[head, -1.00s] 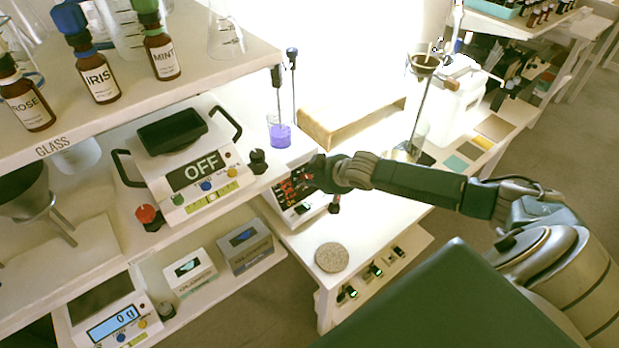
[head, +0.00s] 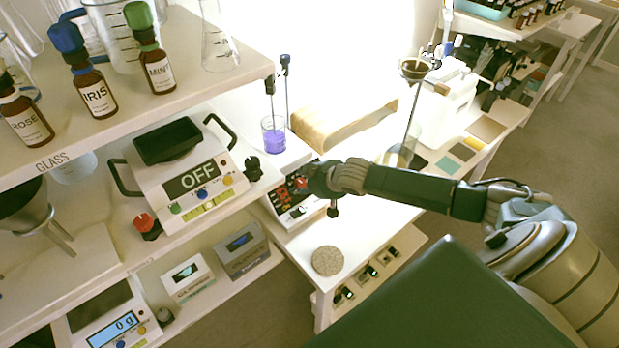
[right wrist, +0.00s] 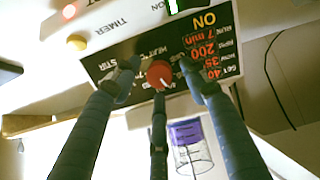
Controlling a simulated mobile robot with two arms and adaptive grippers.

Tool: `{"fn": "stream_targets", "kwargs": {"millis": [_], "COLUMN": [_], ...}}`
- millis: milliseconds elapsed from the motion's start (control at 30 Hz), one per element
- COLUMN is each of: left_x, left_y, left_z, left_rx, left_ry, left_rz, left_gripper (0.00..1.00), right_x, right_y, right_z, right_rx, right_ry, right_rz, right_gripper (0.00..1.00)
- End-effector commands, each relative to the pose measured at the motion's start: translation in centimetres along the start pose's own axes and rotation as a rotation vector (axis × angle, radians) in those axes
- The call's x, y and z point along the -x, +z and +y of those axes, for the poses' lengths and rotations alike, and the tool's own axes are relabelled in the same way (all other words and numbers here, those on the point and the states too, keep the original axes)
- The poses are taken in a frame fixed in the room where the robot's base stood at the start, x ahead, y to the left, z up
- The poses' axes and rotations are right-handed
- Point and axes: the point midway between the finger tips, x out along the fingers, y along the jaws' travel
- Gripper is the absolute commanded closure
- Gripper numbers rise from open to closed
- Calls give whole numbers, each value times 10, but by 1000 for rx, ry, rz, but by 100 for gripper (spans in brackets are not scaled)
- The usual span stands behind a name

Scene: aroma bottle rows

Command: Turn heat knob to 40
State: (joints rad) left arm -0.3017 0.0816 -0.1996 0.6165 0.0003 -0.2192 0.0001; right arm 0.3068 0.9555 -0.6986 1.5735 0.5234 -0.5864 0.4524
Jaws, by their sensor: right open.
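The hot plate's front panel (head: 283,204) faces up beside the right gripper in the head view. In the right wrist view its dark panel (right wrist: 113,62) appears upside down. The display (right wrist: 207,52) reads ON, SET 40, NOW 35, RPM 200 and RUN 7 min. The red knob (right wrist: 160,73) has a white pointer mark and lies between the fingers of my right gripper (right wrist: 160,88). The fingers are spread around the knob, with gaps at its sides; contact cannot be told. The right gripper also shows in the head view (head: 316,180). My left gripper is out of view.
A shelf with bottles (head: 97,95) overhangs the left side. A round speckled disc (head: 327,260) lies on the white table, near its front edge.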

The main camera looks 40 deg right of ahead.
Motion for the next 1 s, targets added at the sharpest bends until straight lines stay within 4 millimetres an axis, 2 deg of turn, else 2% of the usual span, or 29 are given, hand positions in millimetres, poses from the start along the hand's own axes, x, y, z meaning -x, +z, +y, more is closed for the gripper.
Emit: {"fn": "stream_targets", "kwargs": {"millis": [167,500,600,767,1000], "left_x": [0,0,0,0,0], "left_y": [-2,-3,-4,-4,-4], "left_z": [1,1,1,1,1], "left_rx": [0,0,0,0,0], "left_ry": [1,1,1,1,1], "left_rz": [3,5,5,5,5], "left_gripper": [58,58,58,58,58], "right_x": [24,93,105,115,117], "right_y": [1,1,1,0,-1], "right_z": [1,0,1,0,0], "right_rx": [5,6,5,3,1], "right_ry": [1,1,2,0,0], "right_rz": [-1,-3,-2,0,1], "right_gripper": [56,56,56,56,56]}}
